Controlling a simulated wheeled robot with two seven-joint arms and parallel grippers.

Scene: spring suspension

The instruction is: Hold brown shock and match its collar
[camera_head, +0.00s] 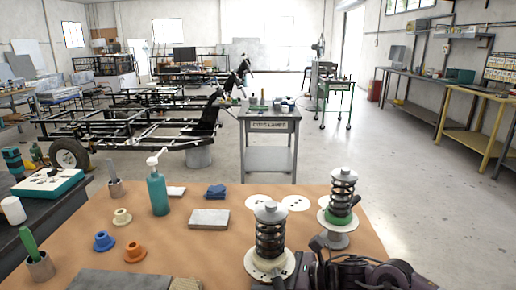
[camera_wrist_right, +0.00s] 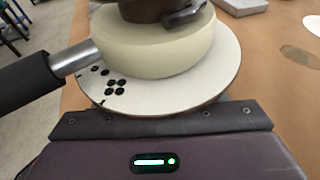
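The front shock (camera_head: 270,234) stands upright, with a dark coil spring and a grey top cap. In the right wrist view its lower part (camera_wrist_right: 140,10) is brown above a cream collar (camera_wrist_right: 150,45), on a white disc (camera_wrist_right: 225,75) with black dots. A second shock (camera_head: 342,190) stands behind to the right, with a green band at its bottom. Loose collars lie at left: cream (camera_head: 122,217), blue (camera_head: 104,241) and orange (camera_head: 135,252). My right gripper (camera_head: 306,264) is low beside the front shock; its grip is unclear. My left gripper is out of view.
A teal pump bottle (camera_head: 158,192), a grey block (camera_head: 209,219) and a blue cloth (camera_head: 215,191) sit on the brown bench top (camera_head: 190,255). White dotted cards (camera_head: 295,203) lie behind the front shock. A cup with a green handle (camera_head: 40,266) is front left. Bench between collars and shock is mostly clear.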

